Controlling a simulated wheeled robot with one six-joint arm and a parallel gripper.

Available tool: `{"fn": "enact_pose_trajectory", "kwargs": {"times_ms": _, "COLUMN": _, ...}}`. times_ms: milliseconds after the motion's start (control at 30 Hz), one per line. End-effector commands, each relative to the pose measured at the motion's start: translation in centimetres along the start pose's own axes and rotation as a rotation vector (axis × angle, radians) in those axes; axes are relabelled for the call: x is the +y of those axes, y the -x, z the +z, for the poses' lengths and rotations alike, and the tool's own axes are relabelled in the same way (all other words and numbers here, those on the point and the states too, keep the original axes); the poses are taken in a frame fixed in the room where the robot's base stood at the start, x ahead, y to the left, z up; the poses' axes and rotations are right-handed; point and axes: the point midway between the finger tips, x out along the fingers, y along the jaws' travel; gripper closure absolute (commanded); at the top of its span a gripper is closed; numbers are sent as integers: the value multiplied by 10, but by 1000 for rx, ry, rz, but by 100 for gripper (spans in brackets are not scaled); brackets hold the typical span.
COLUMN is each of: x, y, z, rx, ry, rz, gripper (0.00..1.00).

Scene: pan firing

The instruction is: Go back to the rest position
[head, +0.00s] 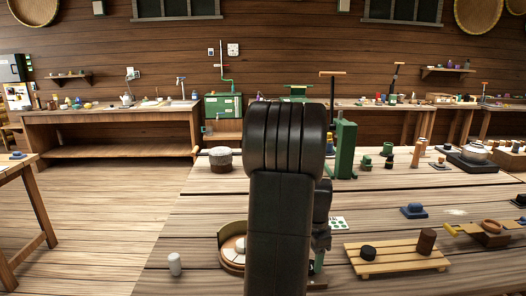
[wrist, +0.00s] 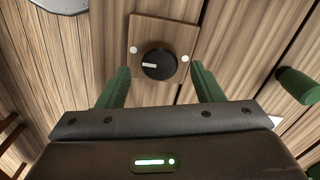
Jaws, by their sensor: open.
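My gripper (wrist: 160,85) shows in the wrist view with its two green fingers spread apart and nothing between them. A black round knob (wrist: 158,65) with a white mark sits on a square wooden plate (wrist: 146,24) beyond the fingertips. It appears between the fingers in the picture, apart from them. In the head view my dark arm stands upright in the middle and hides my gripper and part of the table (head: 205,220).
A round wooden tray (head: 224,264) with pale pieces lies left of my arm, and a small white cylinder (head: 175,264) stands farther left. Open floor lies at left.

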Motion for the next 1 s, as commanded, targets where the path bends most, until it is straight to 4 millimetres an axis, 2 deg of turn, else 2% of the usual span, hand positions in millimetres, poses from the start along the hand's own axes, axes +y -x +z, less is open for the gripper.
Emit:
{"fn": "enact_pose_trajectory", "kwargs": {"times_ms": 100, "x": 1, "y": -21, "z": 0, "rx": -2, "ry": 0, "rz": 4, "gripper": 40}}
{"fn": "enact_pose_trajectory", "kwargs": {"times_ms": 300, "x": 1, "y": -40, "z": 0, "rx": -1, "ry": 0, "rz": 2, "gripper": 40}}
{"fn": "enact_pose_trajectory", "kwargs": {"times_ms": 867, "x": 0, "y": -36, "z": 0, "rx": 0, "ry": 0, "rz": -1, "gripper": 40}}
{"fn": "enact_pose_trajectory", "kwargs": {"times_ms": 1000, "x": -1, "y": -17, "z": 0, "rx": 2, "ry": 0, "rz": -5, "gripper": 40}}
